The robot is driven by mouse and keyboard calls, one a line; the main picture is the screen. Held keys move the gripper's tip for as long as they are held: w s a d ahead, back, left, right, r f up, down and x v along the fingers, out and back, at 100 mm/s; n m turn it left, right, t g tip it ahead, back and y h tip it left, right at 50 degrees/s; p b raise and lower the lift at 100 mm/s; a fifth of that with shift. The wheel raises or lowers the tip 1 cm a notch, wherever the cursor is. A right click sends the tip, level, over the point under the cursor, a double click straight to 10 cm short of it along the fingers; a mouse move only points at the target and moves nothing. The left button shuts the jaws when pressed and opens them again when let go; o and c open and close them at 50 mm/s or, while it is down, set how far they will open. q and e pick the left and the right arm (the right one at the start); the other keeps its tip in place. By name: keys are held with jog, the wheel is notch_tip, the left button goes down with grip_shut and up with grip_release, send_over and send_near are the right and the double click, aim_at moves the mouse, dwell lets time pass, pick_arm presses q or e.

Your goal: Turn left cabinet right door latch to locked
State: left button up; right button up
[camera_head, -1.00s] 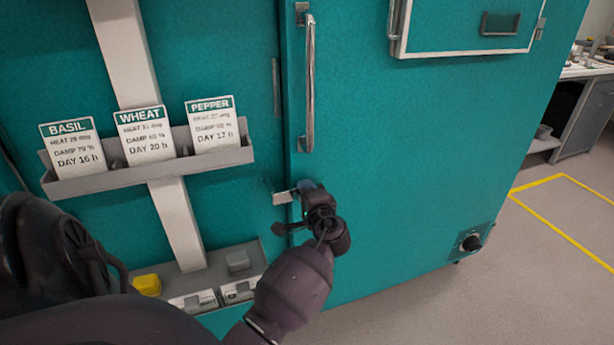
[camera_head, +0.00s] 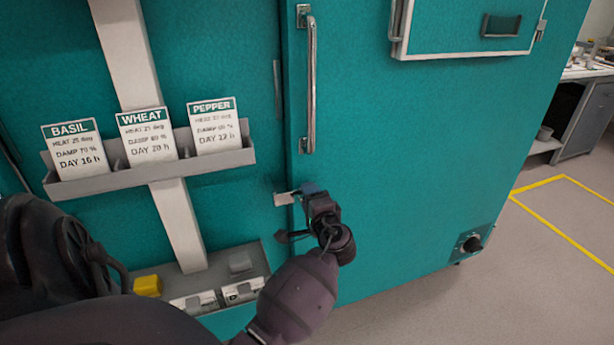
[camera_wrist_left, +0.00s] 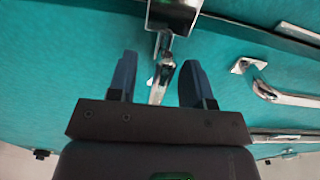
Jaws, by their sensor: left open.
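The teal right door (camera_head: 420,170) of the cabinet is closed against the panel beside it. Its silver latch (camera_head: 284,199) sits at the door's left edge, below the long handle. My left gripper (camera_head: 304,200) is at the latch and partly hides it in the head view. In the left wrist view the two dark fingers of the gripper (camera_wrist_left: 157,75) are spread apart. The narrow metal latch lever (camera_wrist_left: 160,82) lies between them, with a gap on both sides. The latch's shiny block (camera_wrist_left: 174,14) is just beyond the fingertips. My right gripper is not in view.
A vertical bar handle (camera_head: 310,85) stands out above the latch. A card rack (camera_head: 150,176) with BASIL, WHEAT and PEPPER cards is to the left. A dial (camera_head: 471,244) is low on the right. Open floor (camera_head: 540,290) lies at the right.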

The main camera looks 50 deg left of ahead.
pick_arm(q)
jog(key=v, duration=0.8)
jog(key=shift+s+d, duration=0.2)
jog(key=shift+d, duration=0.15)
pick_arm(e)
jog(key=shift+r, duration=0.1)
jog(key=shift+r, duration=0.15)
pick_arm(q)
jog(key=w+d+f+t+h, duration=0.1)
jog(key=w+d+t+h, duration=0.4)
jog(key=h, duration=0.1)
jog(key=s+d+f+t+h+p, duration=0.2)
jog(key=s+d+h+p, duration=0.1)
jog(key=s+d+h, duration=0.3)
jog(key=s+f+n+g+h+p, duration=0.1)
jog(key=s+f, duration=0.3)
jog(key=s, duration=0.8)
jog(key=s+f+n+g+h+p, duration=0.1)
jog(key=s+f+n+h+p, duration=0.1)
jog(key=s, duration=1)
notch_tip(320, 180, down, 2)
jog(key=shift+d+f+g+h+p, duration=0.1)
jog(key=shift+d+g+h+p, duration=0.4)
jog(key=shift+h, duration=0.3)
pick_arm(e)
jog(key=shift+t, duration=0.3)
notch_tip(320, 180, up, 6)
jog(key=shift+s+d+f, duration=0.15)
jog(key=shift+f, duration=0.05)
